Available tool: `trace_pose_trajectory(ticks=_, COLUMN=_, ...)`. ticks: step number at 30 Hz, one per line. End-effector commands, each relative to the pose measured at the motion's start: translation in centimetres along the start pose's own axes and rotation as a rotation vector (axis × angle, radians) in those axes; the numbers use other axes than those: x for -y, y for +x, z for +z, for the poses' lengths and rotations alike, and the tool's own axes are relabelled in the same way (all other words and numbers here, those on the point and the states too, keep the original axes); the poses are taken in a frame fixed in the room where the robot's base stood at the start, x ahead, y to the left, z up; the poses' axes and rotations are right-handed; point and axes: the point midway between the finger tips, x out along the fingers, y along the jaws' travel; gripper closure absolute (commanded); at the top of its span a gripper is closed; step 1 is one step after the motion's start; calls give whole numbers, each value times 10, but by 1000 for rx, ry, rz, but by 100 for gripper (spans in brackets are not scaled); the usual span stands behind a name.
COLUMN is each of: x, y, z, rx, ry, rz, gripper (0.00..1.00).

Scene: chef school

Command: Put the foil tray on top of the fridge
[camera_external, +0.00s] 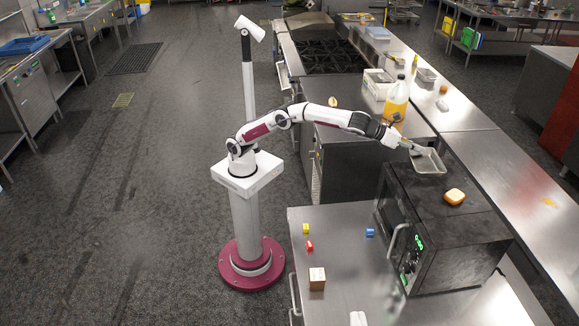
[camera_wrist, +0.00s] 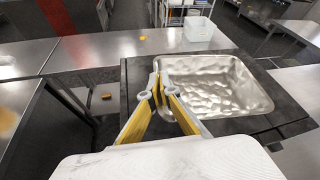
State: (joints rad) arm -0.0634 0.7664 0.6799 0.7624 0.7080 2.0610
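The foil tray (camera_external: 430,161) is a shallow, shiny rectangular tray. It is at the far left corner of the black appliance with a green display (camera_external: 450,225). My gripper (camera_external: 414,150) reaches it from the left. In the wrist view my gripper (camera_wrist: 162,84) has its fingertips close together at the left edge of the foil tray (camera_wrist: 222,85), and appears shut on the rim. The tray looks empty and about level. I cannot tell whether it touches the surface below. No unit is clearly recognisable as the fridge.
The long counter (camera_external: 500,165) has free room.

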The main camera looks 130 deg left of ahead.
Motion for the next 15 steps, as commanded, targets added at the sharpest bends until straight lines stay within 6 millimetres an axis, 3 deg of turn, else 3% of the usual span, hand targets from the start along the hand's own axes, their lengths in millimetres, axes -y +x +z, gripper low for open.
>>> trace_pose_trajectory(ticks=15, x=68, y=-26, z=-71, rx=-66, ry=104, rz=-251, gripper=100)
